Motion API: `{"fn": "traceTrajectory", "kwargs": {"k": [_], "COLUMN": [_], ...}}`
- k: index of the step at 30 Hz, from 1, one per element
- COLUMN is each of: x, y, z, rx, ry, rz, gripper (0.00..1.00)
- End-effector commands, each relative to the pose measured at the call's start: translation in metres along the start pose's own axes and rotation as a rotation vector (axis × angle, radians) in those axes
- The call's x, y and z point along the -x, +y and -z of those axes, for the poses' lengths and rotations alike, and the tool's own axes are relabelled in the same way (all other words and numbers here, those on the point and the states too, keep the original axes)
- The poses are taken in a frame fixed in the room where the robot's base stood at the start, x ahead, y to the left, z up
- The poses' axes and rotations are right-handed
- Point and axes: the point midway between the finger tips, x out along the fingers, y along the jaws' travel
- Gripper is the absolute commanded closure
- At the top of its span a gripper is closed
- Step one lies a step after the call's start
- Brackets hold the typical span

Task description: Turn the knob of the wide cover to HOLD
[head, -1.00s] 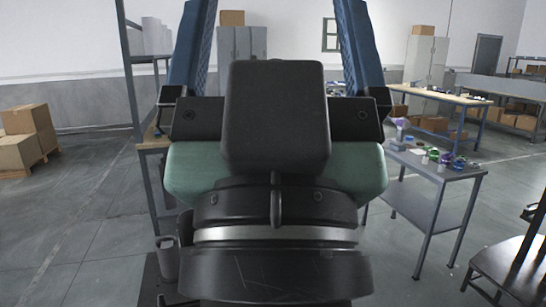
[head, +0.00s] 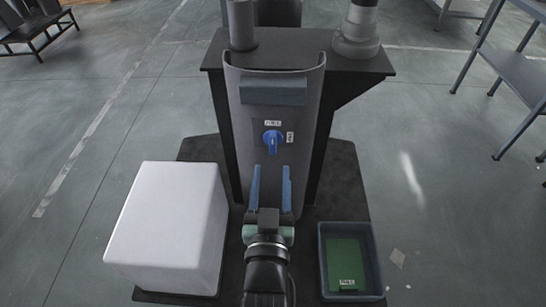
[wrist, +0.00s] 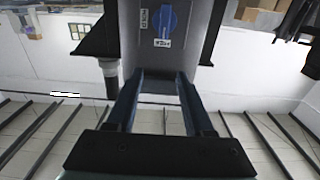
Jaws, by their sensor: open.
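The wide cover (head: 305,165) is a grey curved panel standing upright on a dark column. Its blue knob (head: 272,141) sits mid-height, its grip running roughly up and down. One small white label is above the knob and one to its right; I cannot read them surely. The knob (wrist: 166,20) also shows at the top of the wrist view, with the labels beside and below it there. My gripper (head: 271,170) is open and empty, its two blue fingers pointing at the cover just below the knob in the head view. In the wrist view the gripper (wrist: 161,75) appears apart from the knob.
A white box (head: 170,225) stands left on the dark base plate (head: 340,190). A blue-rimmed bin (head: 376,260) with a green labelled panel stands right. A dark block (head: 273,91) projects from the cover above the knob. Grey shelving (head: 520,75) stands far right.

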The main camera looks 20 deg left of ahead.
Motion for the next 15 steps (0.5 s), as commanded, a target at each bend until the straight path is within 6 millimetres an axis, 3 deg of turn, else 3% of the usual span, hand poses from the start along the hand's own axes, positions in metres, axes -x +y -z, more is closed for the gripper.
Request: {"fn": "traceTrajectory", "kwargs": {"k": [1, 3, 8, 15], "x": [0.005, 0.007, -0.002, -0.040], "y": [-0.002, -0.003, -0.003, -0.003], "z": [-0.019, -0.028, -0.029, -0.030], "rx": [0.001, 0.003, 0.003, 0.001], "ry": [-0.016, -0.027, -0.028, -0.026], "rz": [0.005, 0.007, 0.008, 0.008], "gripper": [0.47, 0.47, 0.47, 0.47]}}
